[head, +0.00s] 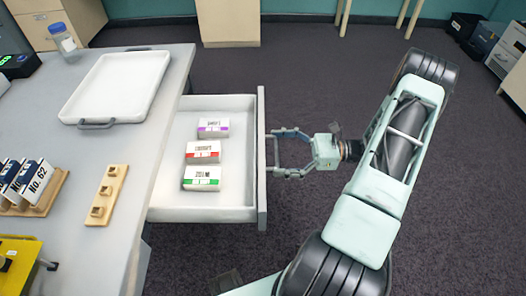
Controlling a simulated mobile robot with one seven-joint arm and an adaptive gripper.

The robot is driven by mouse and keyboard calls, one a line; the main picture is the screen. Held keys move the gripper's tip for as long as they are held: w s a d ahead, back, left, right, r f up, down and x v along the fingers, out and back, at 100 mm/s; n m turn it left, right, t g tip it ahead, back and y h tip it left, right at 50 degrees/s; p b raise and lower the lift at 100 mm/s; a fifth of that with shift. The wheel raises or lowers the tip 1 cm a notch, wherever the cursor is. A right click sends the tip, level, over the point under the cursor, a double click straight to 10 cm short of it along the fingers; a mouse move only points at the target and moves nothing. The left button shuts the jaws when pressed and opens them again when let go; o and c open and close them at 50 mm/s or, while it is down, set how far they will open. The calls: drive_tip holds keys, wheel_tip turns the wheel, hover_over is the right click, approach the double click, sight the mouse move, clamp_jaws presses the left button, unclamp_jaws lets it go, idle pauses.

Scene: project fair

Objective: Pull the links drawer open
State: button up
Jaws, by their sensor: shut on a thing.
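A drawer (262,205) stands pulled out from the right side of the grey table (140,190), its white inside showing. No label on its front can be seen from here, so I cannot confirm that it is the links drawer. Three small white boxes lie in it: one with a purple band (213,127), one with a red band (203,151) and one with a green band (202,178). My gripper (273,153) is at the outer face of the drawer front, its fingers shut on the handle there. The handle itself is mostly hidden by the fingers.
On the table are a white tray (88,115), a wooden peg strip (103,207), number cards in a wooden stand (40,203), a yellow object (18,262) and a blue-lidded jar (62,40). Dark carpet (300,75) is clear around the drawer and my arm.

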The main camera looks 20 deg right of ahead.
drive_tip(key=shift+v, duration=0.75)
drive_tip(key=shift+w, duration=0.15)
drive_tip(key=o, duration=1.4)
drive_tip(key=v, duration=1.2)
drive_tip(key=shift+r, duration=0.1)
